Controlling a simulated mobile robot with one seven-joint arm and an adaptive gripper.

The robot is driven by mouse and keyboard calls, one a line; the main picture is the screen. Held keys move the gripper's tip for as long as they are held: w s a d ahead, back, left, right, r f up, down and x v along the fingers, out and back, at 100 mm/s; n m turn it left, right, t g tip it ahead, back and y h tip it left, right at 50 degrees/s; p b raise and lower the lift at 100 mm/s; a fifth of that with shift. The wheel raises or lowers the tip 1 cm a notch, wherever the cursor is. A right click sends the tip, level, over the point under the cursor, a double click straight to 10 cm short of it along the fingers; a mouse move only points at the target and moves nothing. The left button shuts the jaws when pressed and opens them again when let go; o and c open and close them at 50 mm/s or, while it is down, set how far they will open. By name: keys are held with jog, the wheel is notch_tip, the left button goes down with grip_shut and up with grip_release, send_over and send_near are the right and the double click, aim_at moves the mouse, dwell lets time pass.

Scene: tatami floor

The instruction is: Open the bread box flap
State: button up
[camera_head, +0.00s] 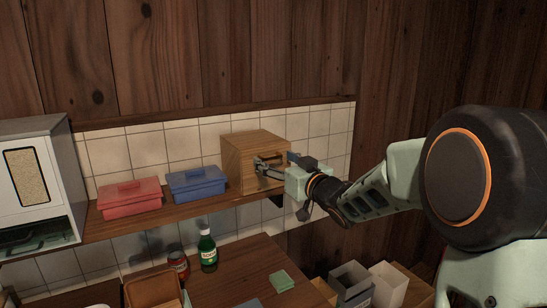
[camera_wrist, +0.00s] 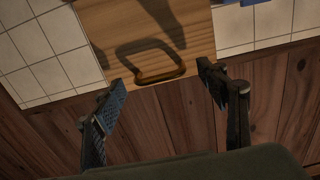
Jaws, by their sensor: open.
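The bread box (camera_head: 240,158) is a light wooden box on the wall shelf, at its right end. Its front is partly hidden by my gripper (camera_head: 266,165) in the head view; the flap looks shut. In the wrist view the wooden flap (camera_wrist: 195,35) shows at the top, with a dark loop handle (camera_wrist: 150,80) on it. My gripper (camera_wrist: 161,77) is open, one finger left of the handle and one right of it. The handle lies between the fingertips in the picture; I cannot tell whether either finger touches it.
A blue lidded box (camera_head: 196,184) and a red one (camera_head: 129,196) stand on the shelf (camera_head: 150,219) left of the bread box. A white dispenser (camera_head: 35,175) is at far left. Below, a green bottle (camera_head: 208,250) and a jar (camera_head: 179,265) stand on a counter (camera_head: 240,262).

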jog(key=shift+x, duration=0.95)
jog(key=c, duration=1.7)
jog(key=shift+f, duration=0.1)
jog(key=shift+s+d+f+b, duration=0.1)
jog(key=shift+b, duration=0.3)
